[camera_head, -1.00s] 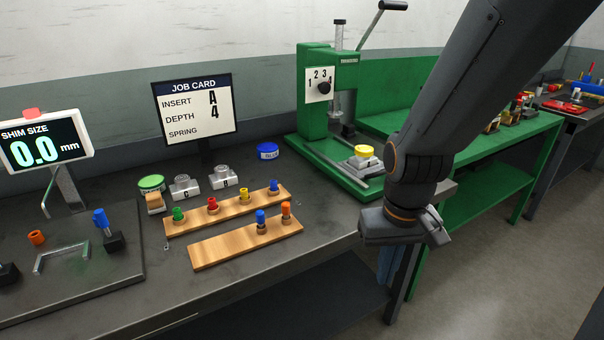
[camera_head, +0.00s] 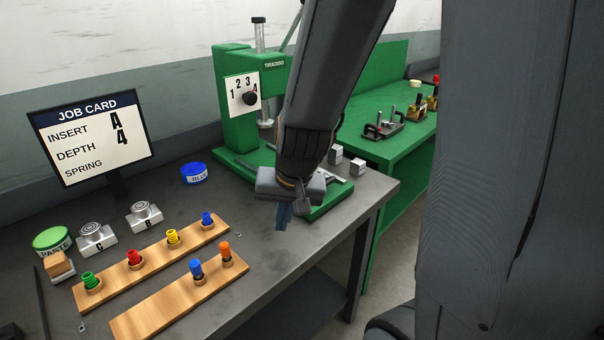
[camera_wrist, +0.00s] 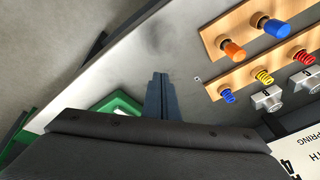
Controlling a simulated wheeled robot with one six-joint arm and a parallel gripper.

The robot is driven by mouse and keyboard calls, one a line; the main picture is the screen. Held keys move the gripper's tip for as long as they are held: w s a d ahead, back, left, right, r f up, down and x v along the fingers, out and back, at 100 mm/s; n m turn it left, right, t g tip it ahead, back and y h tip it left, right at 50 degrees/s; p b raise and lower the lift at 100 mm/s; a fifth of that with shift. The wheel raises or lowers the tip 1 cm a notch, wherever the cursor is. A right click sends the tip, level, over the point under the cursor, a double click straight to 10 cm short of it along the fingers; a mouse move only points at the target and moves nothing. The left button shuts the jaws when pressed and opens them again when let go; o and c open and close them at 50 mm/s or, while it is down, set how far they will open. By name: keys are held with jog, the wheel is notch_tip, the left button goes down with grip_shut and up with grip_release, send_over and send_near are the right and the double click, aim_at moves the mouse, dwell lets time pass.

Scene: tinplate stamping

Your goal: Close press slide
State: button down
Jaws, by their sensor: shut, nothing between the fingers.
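The green press (camera_head: 238,110) stands at the back of the dark bench, with a numbered dial plate (camera_head: 243,93) on its front. Its green base (camera_head: 330,200) extends toward the front right, and my arm covers much of it. The press slide is hidden behind my arm and wrist in the head view. My gripper (camera_head: 281,222) points down in front of the press base, above the bench, with its fingers together and empty. In the wrist view the fingers (camera_wrist: 160,95) are together over the grey bench, and a green corner of the press base (camera_wrist: 118,104) shows beside them.
Two wooden racks (camera_head: 150,262) hold coloured springs and plugs. Insert blocks (camera_head: 145,217), a blue tin (camera_head: 194,173) and a green-lidded tin (camera_head: 52,241) stand behind them. The job card (camera_head: 90,135) reads insert A, depth 4. A green table (camera_head: 395,150) with fixtures stands to the right.

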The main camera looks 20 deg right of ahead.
jog(key=w+d+r+m+t+h+p, duration=0.3)
jog(key=w+d+r+m, duration=0.3)
jog(key=w+d+m, duration=0.3)
jog(key=shift+n, duration=0.4)
jog(key=b+x, duration=0.1)
jog(key=x, duration=0.2)
jog(key=b+x, duration=0.2)
jog(key=x, duration=0.1)
jog(key=s+d+b+x, duration=0.1)
jog(key=x, duration=0.2)
jog(key=shift+w+d+f+b, duration=0.1)
jog(key=shift+f+b, duration=0.1)
jog(key=shift+b, duration=0.2)
jog(key=shift+w, duration=0.1)
